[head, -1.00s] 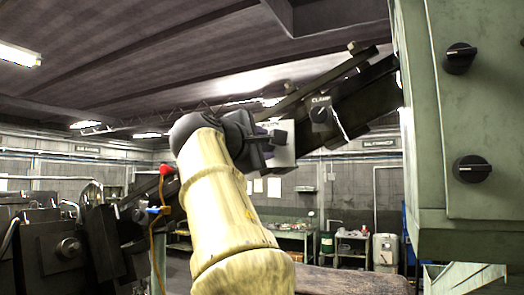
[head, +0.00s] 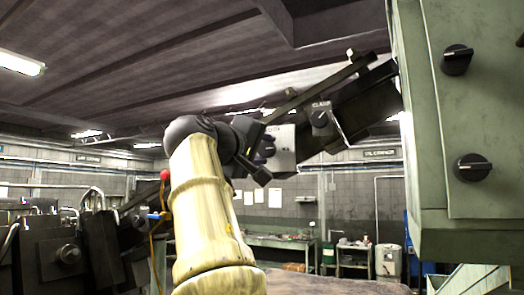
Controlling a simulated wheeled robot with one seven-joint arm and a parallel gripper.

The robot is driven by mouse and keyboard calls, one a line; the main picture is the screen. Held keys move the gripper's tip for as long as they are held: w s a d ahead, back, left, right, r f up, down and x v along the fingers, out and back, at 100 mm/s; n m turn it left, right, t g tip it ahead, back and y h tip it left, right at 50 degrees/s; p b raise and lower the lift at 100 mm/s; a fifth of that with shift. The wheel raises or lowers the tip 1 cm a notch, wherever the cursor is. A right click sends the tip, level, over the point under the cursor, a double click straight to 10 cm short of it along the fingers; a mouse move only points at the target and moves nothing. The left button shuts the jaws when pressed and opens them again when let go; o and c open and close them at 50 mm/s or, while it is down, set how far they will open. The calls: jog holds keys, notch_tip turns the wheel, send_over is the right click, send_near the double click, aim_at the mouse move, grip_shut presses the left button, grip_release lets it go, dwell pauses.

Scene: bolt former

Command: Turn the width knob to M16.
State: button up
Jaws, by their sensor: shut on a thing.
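My gripper (head: 262,157) is at the pale plate (head: 284,150) on the dark slanted machine arm in the middle of the head view. It is shut on the dark round width knob (head: 267,146) on that plate. My gripper and wrist cover part of the plate, and its lettering is too small and partly hidden to read. The setting the knob points to cannot be made out. My gripper looks tilted, slanting down to the right.
The clamp knob (head: 320,118) sits just right on the same machine arm. A green cabinet (head: 430,215) with two black knobs (head: 457,60) stands close on the right. Dark machinery (head: 65,250) with a red-topped part is at left. A workbench (head: 275,242) is far behind.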

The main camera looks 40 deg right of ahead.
dwell(0.4)
jog(key=o, duration=1)
jog(key=shift+a, duration=0.1)
jog(key=b+v, duration=0.4)
jog(key=v, duration=1.3)
jog(key=shift+s+a, duration=0.1)
jog(key=shift+a, duration=0.1)
